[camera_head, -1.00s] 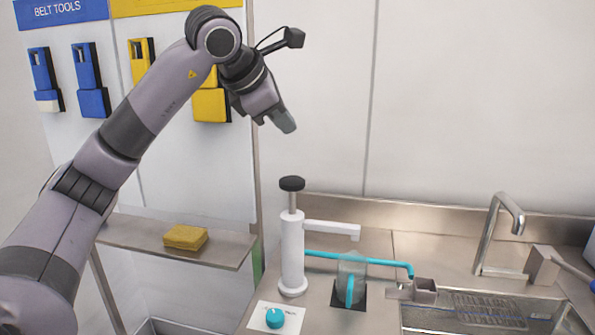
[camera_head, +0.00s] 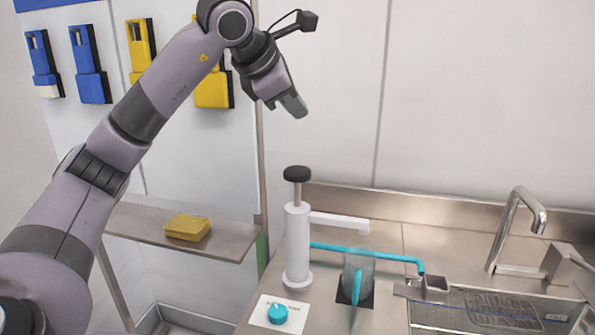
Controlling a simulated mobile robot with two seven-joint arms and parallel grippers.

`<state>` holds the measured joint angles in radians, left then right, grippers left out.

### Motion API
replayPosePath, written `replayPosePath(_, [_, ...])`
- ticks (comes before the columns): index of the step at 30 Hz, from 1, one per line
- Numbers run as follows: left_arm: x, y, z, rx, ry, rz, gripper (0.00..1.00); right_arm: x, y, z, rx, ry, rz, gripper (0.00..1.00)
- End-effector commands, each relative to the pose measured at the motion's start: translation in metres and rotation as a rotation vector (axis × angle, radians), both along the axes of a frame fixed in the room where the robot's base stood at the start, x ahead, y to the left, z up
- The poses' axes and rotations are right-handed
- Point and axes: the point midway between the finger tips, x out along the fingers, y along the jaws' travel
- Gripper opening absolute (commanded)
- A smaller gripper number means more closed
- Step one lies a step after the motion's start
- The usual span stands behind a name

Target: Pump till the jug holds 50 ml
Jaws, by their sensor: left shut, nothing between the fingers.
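The white pump (camera_head: 297,245) stands upright on the steel counter, its black knob (camera_head: 297,173) raised on a metal rod. Its white spout (camera_head: 340,222) points right, over the jug. The clear jug (camera_head: 360,268) with a blue handle stands on a black pad (camera_head: 346,299); I cannot make out the liquid level in it. My left gripper (camera_head: 294,106) is shut and empty, in the air above the pump knob and apart from it. My right gripper is not in view.
A blue tube (camera_head: 375,253) runs behind the jug to a small metal box (camera_head: 433,289) by the sink. A blue dial (camera_head: 277,313) sits on a white plate in front of the pump. A yellow sponge (camera_head: 187,228) lies on the left shelf. A tap (camera_head: 517,220) rises at right.

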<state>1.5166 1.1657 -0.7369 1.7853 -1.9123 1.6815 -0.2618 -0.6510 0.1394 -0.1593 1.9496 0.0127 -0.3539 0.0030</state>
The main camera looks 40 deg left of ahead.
Motion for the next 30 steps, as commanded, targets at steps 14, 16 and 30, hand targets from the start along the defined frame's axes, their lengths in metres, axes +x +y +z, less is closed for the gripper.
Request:
replayPosePath(14, [0.000, 0.000, -0.061, -0.001, 0.001, -0.001, 0.00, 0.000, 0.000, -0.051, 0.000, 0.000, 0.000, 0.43])
replayPosePath(16, [0.000, 0.000, -0.070, 0.000, 0.001, 0.000, 0.00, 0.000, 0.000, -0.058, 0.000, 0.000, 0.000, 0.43])
replayPosePath(30, [0.000, 0.000, -0.083, -0.001, 0.000, 0.001, 0.00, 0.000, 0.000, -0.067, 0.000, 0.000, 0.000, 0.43])
